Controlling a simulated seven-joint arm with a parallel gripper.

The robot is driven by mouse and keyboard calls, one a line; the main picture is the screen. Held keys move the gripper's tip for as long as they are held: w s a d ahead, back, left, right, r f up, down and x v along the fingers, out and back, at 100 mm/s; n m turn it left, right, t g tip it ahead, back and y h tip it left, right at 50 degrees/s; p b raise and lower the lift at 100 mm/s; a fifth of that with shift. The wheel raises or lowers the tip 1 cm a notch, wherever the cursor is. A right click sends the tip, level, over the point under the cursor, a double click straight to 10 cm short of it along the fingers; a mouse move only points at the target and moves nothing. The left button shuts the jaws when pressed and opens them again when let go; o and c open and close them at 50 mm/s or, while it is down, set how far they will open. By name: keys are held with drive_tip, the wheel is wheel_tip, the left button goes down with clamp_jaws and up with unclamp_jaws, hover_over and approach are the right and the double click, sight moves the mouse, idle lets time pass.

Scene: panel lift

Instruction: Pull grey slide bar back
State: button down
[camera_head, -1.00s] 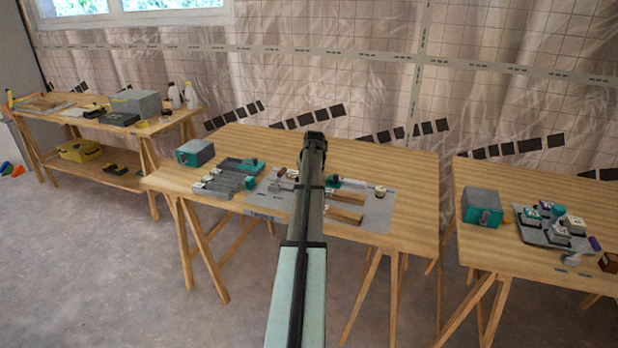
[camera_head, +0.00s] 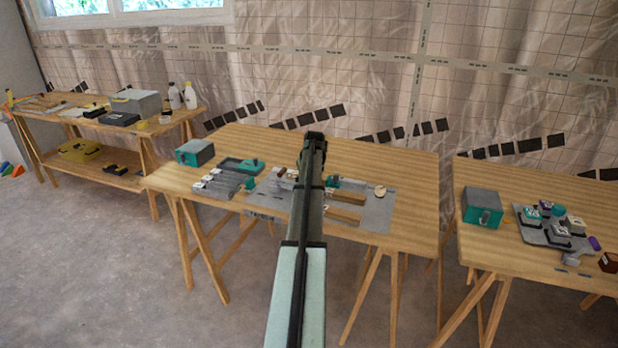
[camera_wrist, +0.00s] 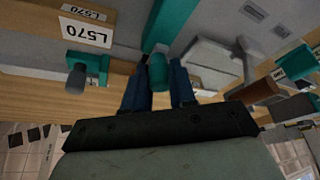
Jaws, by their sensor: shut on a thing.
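My gripper (camera_wrist: 158,92) is shut on a teal knob (camera_wrist: 157,70) in the wrist view, with a dark blue finger on each side. A teal strip (camera_wrist: 165,22) runs up the picture from behind the knob. A grey bar-like piece (camera_wrist: 205,62) lies just right of the fingers; I cannot tell whether the knob is joined to it. In the head view, my arm hides the gripper and the middle of the grey panel (camera_head: 375,213). A teal strip (camera_head: 350,184) shows right of my arm on the panel.
Another table stands right.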

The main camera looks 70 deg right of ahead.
drive_tip(key=a, duration=0.7)
drive_tip(key=shift+a, duration=0.4)
drive_tip(key=c, duration=0.9)
unclamp_jaws()
drive_tip(key=v, duration=1.4)
drive_tip(key=shift+f, duration=0.1)
